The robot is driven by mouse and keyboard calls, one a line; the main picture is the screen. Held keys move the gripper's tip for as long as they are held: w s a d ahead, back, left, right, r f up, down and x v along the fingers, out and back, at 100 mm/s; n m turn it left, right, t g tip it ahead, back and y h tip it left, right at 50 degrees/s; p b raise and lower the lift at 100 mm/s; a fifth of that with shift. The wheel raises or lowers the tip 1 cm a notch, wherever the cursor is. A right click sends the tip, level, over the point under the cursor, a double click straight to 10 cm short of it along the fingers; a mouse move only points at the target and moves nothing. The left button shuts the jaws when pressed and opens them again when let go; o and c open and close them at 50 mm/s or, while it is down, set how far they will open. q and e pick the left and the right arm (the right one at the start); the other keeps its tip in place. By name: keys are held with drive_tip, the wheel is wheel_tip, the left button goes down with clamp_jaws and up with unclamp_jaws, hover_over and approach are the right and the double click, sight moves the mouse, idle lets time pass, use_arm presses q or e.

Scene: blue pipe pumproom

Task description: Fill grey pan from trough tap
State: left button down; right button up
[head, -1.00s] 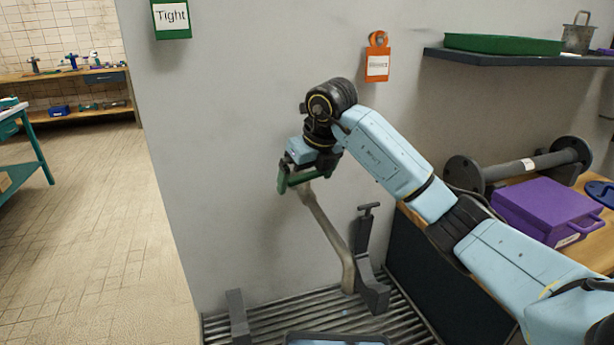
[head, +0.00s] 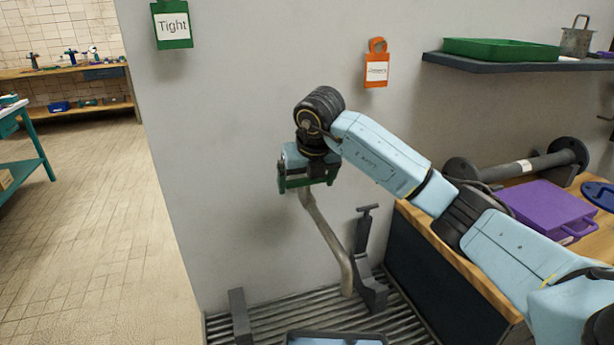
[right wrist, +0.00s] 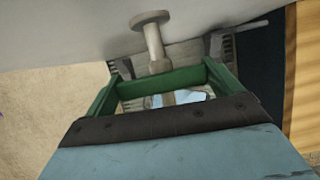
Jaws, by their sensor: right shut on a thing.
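My right gripper (head: 308,184) has green fingers. It is shut at the upper end of a bent, pale metal tap pipe (head: 328,230); the exact contact is hidden. The pipe slopes down from the gripper to the slatted trough (head: 285,322). In the right wrist view the green fingers (right wrist: 162,86) cross the tap pipe (right wrist: 155,48), whose round end (right wrist: 151,18) is near the wall. A grey pot with a handle (head: 576,40) stands on the shelf at the upper right; I cannot tell if it is the task's pan. My left gripper is out of view.
Dark brackets (head: 368,265) stand at the trough's right, another (head: 238,315) at its left. A wooden bench (head: 420,222) on the right holds a purple box (head: 545,207) and a flanged pipe (head: 520,167). A green tray (head: 500,48) lies on the shelf. The floor (head: 85,230) at left is clear.

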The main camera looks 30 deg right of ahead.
drive_tip(key=o, duration=0.7)
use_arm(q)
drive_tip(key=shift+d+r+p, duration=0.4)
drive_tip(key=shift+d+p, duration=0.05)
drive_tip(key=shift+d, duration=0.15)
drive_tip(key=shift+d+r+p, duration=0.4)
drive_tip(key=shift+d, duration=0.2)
use_arm(e)
drive_tip(key=v, duration=1.3)
drive_tip(key=shift+s+r, duration=0.1)
drive_tip(key=shift+r, duration=0.05)
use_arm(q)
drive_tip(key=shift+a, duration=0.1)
